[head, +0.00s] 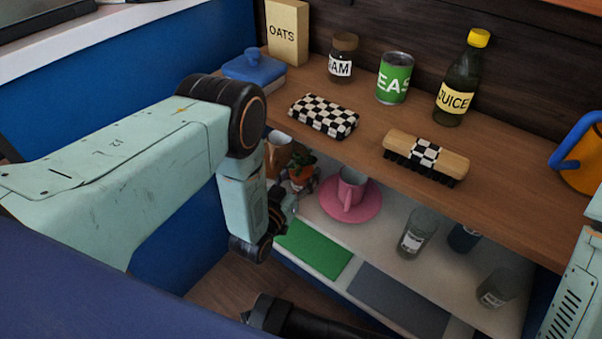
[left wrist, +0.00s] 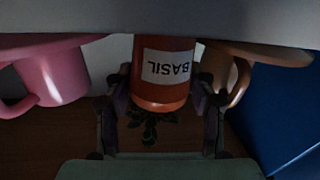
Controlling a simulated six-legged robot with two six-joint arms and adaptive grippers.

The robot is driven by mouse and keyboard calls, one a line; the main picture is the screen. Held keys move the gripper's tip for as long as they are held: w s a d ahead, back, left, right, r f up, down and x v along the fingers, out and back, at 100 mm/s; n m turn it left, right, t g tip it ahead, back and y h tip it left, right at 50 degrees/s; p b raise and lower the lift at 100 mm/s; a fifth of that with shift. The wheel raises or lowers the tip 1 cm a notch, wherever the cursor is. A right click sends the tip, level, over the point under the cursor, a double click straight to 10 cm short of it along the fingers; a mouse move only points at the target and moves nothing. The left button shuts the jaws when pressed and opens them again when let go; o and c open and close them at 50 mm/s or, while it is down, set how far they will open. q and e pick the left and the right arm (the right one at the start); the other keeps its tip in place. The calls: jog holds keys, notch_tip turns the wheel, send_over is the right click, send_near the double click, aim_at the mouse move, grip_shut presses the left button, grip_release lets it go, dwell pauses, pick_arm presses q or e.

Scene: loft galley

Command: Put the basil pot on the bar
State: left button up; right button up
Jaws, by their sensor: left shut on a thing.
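The basil pot (head: 301,174), an orange pot with a green plant, is on the lower shelf level under the wooden counter (head: 360,143). In the left wrist view, which shows things upside down, its BASIL label (left wrist: 168,68) faces me. My left gripper (left wrist: 163,100) is shut on the pot, one finger on each side. In the head view my left gripper (head: 283,208) is partly hidden by its own wrist. I cannot tell whether the pot touches the shelf. No surface is marked as the bar. My right gripper is not in view.
A pink cup (head: 350,187) on a saucer and a brown cup (head: 279,150) flank the pot. Glasses (head: 417,232) stand farther right on the white shelf (head: 385,235). The counter above holds a checkered block (head: 323,115), brush (head: 427,158), jar, can and bottle.

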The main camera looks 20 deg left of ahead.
pick_arm(q)
jog(key=o, duration=1.1)
jog(key=shift+f, duration=0.2)
jog(key=shift+o, duration=1.3)
jog(key=shift+r, duration=0.1)
